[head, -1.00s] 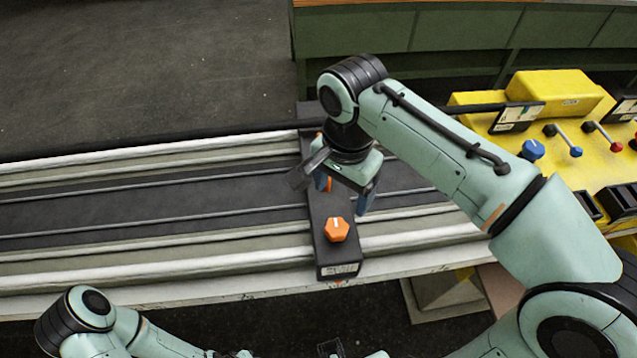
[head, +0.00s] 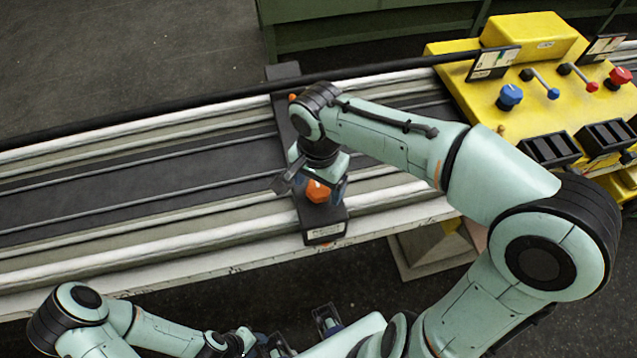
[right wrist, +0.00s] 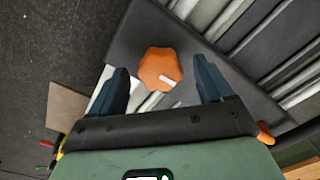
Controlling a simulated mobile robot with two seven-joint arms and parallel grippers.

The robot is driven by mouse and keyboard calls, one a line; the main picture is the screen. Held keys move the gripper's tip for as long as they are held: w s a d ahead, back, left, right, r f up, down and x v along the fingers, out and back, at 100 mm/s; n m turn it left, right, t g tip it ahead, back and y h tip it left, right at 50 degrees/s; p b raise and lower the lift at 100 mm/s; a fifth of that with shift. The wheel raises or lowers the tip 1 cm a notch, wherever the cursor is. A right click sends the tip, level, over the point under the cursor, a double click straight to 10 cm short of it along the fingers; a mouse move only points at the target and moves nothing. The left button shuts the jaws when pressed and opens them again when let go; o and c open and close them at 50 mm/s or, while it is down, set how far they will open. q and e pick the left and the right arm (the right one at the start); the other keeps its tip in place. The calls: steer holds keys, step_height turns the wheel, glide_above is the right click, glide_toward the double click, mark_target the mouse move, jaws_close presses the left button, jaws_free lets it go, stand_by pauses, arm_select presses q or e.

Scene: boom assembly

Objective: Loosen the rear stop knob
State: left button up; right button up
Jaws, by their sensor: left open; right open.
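An orange knob (head: 318,192) with a white pointer mark sits on the near end of a dark crossbar (head: 325,230) across the rails. My right gripper (head: 312,187) is open above this knob, with its fingers on either side. In the right wrist view the knob (right wrist: 160,69) lies between the two open blue fingers (right wrist: 163,82), with visible gaps on both sides. A second orange knob (right wrist: 265,133) shows partly at the right in that view. I cannot tell which is the rear one. My left gripper (head: 300,334) is open and empty at the bottom edge, away from the rails.
A yellow control box (head: 510,115) with a blue knob (head: 509,97), a red knob (head: 620,76) and levers stands at the right end of the rails. A long black rod (head: 150,115) runs along the far side. The dark track (head: 120,185) left of the crossbar is clear.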

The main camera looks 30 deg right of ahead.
steer(key=shift+f, duration=0.2)
steer(key=shift+c, duration=0.3)
steer(key=c, duration=1)
